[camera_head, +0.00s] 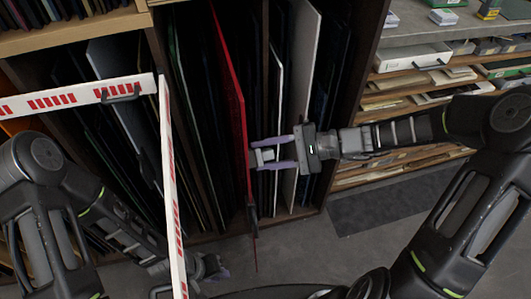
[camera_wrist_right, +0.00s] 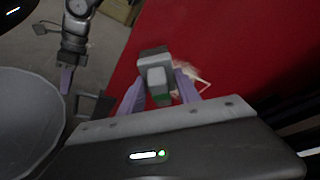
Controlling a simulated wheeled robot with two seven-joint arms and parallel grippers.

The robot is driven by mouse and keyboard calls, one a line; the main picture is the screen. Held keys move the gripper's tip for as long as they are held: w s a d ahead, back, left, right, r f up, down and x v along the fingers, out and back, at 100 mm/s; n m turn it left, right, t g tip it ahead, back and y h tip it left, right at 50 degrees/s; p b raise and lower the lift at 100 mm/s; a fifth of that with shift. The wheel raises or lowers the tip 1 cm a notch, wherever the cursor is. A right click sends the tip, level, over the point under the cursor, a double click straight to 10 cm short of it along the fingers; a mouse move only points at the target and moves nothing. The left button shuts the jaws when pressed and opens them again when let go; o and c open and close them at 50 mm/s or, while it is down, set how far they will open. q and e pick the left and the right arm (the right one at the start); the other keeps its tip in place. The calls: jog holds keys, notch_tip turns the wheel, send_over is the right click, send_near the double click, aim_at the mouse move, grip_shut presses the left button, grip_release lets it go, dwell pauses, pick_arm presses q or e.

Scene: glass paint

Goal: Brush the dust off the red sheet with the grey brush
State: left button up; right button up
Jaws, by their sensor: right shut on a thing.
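The red sheet (camera_head: 231,95) stands on edge, sticking out of the rack; its face fills much of the right wrist view (camera_wrist_right: 240,35). My right gripper (camera_head: 272,155) is shut on the grey brush (camera_head: 262,156), just right of the sheet. In the right wrist view the brush (camera_wrist_right: 153,62) shows a grey block with a green part between the purple fingers, close to the red face. Pale marks (camera_wrist_right: 203,78) show beside it; I cannot tell dust from bristles. My left gripper (camera_head: 213,268) is low, left of the sheet's lower end; its fingers are partly hidden and unclear.
White rails with red stripes (camera_head: 172,190) cross the left side in front of my left arm. Other sheets, including a white one (camera_head: 303,75), stand in the rack on both sides. Drawers of paper (camera_head: 425,85) are at right. Grey floor (camera_head: 300,250) is open below.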

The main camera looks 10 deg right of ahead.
jog(key=shift+w+a, duration=0.15)
jog(key=shift+w, duration=1.9)
jog(key=shift+w+a+b, duration=0.15)
jog(key=shift+w+b, duration=0.15)
jog(key=shift+w, duration=0.7)
jog(key=shift+w+a+b, duration=0.1)
jog(key=shift+w+b, duration=0.15)
jog(key=shift+w, duration=0.7)
jog(key=w, duration=0.4)
jog(key=shift+a+b, duration=0.1)
jog(key=shift+b, duration=0.2)
